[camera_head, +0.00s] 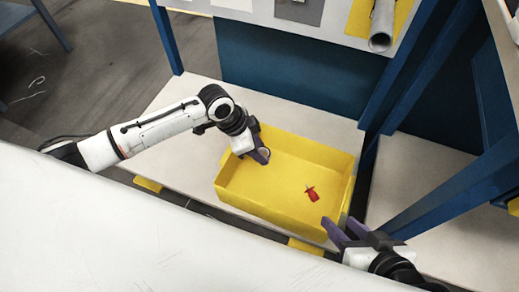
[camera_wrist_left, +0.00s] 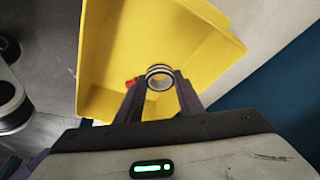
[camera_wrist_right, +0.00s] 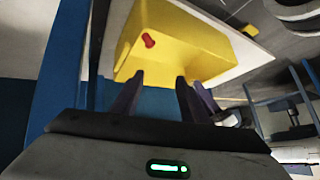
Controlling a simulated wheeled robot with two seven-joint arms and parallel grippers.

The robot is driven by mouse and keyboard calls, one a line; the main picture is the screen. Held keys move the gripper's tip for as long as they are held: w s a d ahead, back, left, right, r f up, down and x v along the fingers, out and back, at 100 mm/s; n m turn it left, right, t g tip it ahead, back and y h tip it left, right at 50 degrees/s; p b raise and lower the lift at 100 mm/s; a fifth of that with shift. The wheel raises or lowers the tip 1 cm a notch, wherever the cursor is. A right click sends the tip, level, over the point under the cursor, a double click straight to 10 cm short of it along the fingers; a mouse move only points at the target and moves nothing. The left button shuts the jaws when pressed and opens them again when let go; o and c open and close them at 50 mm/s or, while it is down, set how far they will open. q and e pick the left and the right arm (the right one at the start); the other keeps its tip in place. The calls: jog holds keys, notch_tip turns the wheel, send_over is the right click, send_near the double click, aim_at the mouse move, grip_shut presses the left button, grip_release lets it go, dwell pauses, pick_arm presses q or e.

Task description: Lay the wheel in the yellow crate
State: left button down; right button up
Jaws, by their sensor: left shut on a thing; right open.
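The yellow crate (camera_head: 232,197) stands on the light shelf, with its open top facing up. My left gripper (camera_head: 264,154) is over the crate's left part and is shut on the wheel, a small ring with dark and light bands (camera_wrist_left: 160,76). In the left wrist view the wheel sits between the fingertips (camera_wrist_left: 160,84), above the crate's inside. In the head view the wheel is mostly hidden by the fingers. My right gripper (camera_head: 346,234) is open and empty by the crate's near right corner. The crate also shows in the right wrist view (camera_wrist_right: 190,45).
A small red object (camera_head: 312,194) lies on the crate floor toward the right. Blue frame posts (camera_head: 425,70) rise on the right. A grey roll (camera_head: 382,30) lies on the upper board. The middle of the crate floor is bare.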

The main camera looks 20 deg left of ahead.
pick_arm(q)
notch_tip(320, 180, down, 11)
jog(key=b, duration=0.4)
jog(key=shift+f+b, duration=0.15)
jog(key=shift+b, duration=0.15)
jog(key=shift+f, duration=1.25)
pick_arm(e)
jog(key=shift+w+a+r+t+y, duration=0.25)
jog(key=shift+a+r+t+y, duration=0.25)
jog(key=shift+a+r, duration=0.4)
jog(key=shift+w+a+r+t+y, duration=0.25)
jog(key=shift+a+r+y, duration=0.4)
jog(key=shift+r, duration=0.45)
pick_arm(q)
jog(key=shift+f, duration=0.35)
jog(key=c, duration=1.1)
grip_release()
